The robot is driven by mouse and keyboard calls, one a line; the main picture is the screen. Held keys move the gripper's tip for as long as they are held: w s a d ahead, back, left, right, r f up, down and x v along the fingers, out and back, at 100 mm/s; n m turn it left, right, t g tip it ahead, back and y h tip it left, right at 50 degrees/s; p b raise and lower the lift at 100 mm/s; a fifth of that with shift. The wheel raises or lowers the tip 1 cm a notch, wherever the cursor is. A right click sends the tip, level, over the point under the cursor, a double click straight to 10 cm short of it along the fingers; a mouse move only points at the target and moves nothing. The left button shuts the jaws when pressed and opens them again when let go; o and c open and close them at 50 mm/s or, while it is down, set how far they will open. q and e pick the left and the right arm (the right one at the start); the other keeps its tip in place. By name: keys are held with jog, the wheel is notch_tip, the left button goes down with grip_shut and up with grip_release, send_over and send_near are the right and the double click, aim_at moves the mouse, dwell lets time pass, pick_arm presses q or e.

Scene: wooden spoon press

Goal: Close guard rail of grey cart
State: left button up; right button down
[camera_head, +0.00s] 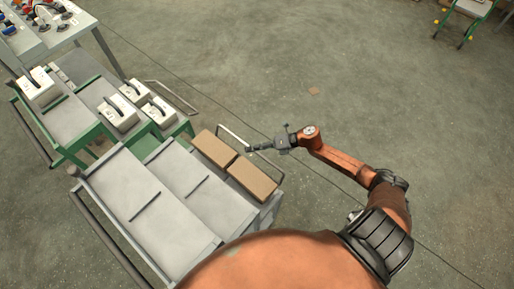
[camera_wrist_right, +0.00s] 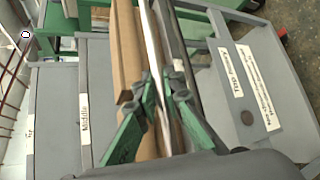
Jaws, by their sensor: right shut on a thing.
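The grey cart (camera_head: 150,215) stands at the lower left in the head view, with stepped grey shelves. Its guard rail (camera_head: 231,136) is a thin pale metal bar along the cart's right side, beside two brown boxes. My right gripper (camera_head: 251,149) reaches in from the right and is shut on this rail. In the right wrist view the shiny rail (camera_wrist_right: 152,40) runs between the green fingers of the gripper (camera_wrist_right: 162,95). The fingers hide part of the rail. My left gripper is not in view.
Two brown boxes (camera_head: 252,178) lie on the grey cart next to the rail. A green-framed cart (camera_head: 62,118) with white items stands behind it, with its own rail (camera_head: 172,94). A table stands at the upper left. The floor to the right is open.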

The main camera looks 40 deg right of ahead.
pick_arm(q)
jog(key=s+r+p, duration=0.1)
jog(key=p, duration=0.1)
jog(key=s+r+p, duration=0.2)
jog(key=p, duration=0.1)
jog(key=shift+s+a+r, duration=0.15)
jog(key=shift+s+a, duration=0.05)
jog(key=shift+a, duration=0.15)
pick_arm(e)
jog(key=shift+s+a+r+n+h, duration=0.2)
jog(key=shift+a+n+h, duration=0.2)
jog(key=shift+a+h, duration=0.2)
jog(key=shift+s+a+r+n+h, duration=0.1)
jog(key=shift+a+r+n+h, duration=0.05)
jog(key=shift+a+n+h, duration=0.4)
jog(key=shift+d, duration=0.1)
jog(key=shift+f, duration=0.1)
jog(key=c, duration=2)
grip_release()
